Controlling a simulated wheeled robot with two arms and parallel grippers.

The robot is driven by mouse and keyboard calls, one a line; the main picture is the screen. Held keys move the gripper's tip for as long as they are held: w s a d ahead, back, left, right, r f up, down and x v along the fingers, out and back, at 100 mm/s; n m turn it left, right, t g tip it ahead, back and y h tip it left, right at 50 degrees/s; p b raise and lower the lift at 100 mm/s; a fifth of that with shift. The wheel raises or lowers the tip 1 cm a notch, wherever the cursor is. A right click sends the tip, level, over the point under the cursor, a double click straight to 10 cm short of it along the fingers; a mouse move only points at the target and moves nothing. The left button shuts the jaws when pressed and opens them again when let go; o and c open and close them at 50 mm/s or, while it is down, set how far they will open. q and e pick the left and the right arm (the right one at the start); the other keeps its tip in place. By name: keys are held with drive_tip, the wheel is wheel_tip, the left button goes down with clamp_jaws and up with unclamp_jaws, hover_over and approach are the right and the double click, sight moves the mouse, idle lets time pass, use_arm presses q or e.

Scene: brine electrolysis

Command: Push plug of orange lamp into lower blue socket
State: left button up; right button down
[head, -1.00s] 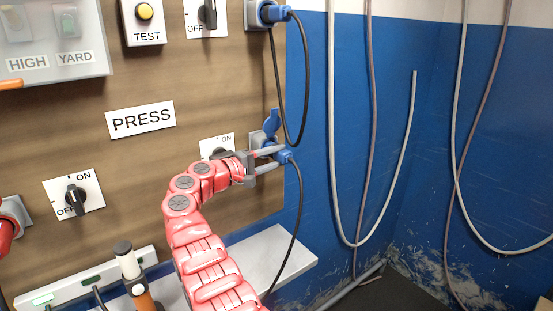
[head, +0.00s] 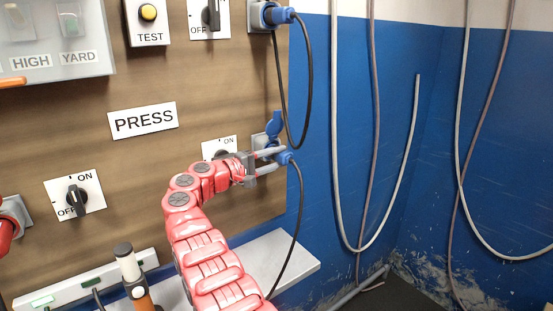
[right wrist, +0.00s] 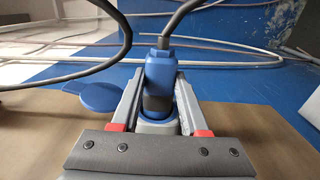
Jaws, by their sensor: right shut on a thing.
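The blue plug (head: 285,157) with a black cable is at the lower blue socket on the board's right edge. The socket's blue lid (head: 274,123) is swung open above its grey box (head: 259,141). My right gripper (head: 277,160) is shut around the plug; in the right wrist view the fingers (right wrist: 157,108) flank the plug (right wrist: 160,75). The plug lines up with the grey socket ring (right wrist: 158,127) and its front end meets it; I cannot tell how deep it sits. The lamp with an orange body (head: 143,299) stands upright on the shelf. My left gripper is out of view.
An upper blue socket holds another blue plug (head: 278,16), its black cable (head: 309,75) looping down close by. A rotary switch (head: 219,146) is left of my gripper. A white shelf (head: 285,262) juts out below. Loose hoses (head: 336,120) hang on the blue wall at right.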

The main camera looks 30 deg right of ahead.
drive_tip(key=shift+w, duration=0.1)
idle(0.3)
drive_tip(key=shift+w, duration=0.15)
drive_tip(key=shift+b, duration=0.3)
idle(0.3)
drive_tip(key=shift+a, duration=0.1)
drive_tip(key=shift+c, duration=1.7)
unclamp_jaws()
drive_tip(key=shift+w, duration=0.1)
